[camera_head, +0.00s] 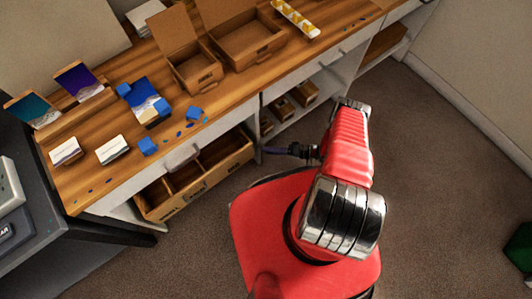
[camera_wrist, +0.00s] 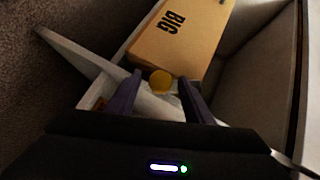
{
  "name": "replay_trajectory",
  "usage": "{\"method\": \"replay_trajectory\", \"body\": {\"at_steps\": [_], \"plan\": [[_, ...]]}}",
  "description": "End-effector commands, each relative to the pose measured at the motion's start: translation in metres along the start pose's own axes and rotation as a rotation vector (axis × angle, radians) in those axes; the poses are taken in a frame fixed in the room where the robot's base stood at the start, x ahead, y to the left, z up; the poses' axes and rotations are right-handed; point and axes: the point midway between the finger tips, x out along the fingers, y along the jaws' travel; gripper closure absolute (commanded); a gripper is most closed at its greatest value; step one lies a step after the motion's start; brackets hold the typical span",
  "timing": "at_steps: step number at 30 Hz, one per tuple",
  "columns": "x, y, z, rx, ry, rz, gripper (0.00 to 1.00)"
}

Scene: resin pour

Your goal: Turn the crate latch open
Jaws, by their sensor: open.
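My gripper (camera_wrist: 161,78) is open, with its two dark fingers spread at the bottom middle of the wrist view. A round yellow piece (camera_wrist: 160,82) shows between the fingertips; I cannot tell whether they touch it or whether it is the latch. It appears close against the lower edge of a tan box marked BIG (camera_wrist: 190,38). No other crate latch can be made out. In the head view, the dark end of my arm (camera_head: 287,150) points left, close to the cabinet front, and its fingers are too small to judge.
A wooden drawer with dividers (camera_head: 236,155) stands open left of my arm. Small boxes (camera_head: 305,93) sit on the lower shelf. The worktop (camera_head: 240,100) holds open cartons (camera_head: 245,40), blue pieces and cards. A pale panel (camera_wrist: 75,52) juts out left in the wrist view.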

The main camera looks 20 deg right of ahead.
Motion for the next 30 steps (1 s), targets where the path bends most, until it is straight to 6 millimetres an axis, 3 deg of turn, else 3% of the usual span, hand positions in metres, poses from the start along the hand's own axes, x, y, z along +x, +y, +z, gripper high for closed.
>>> {"method": "replay_trajectory", "body": {"at_steps": [11, 30], "plan": [[-0.014, 0.000, -0.002, -0.001, 0.003, 0.000, 0.53], [-0.106, 0.001, 0.001, 0.000, 0.005, 0.001, 0.53]]}}
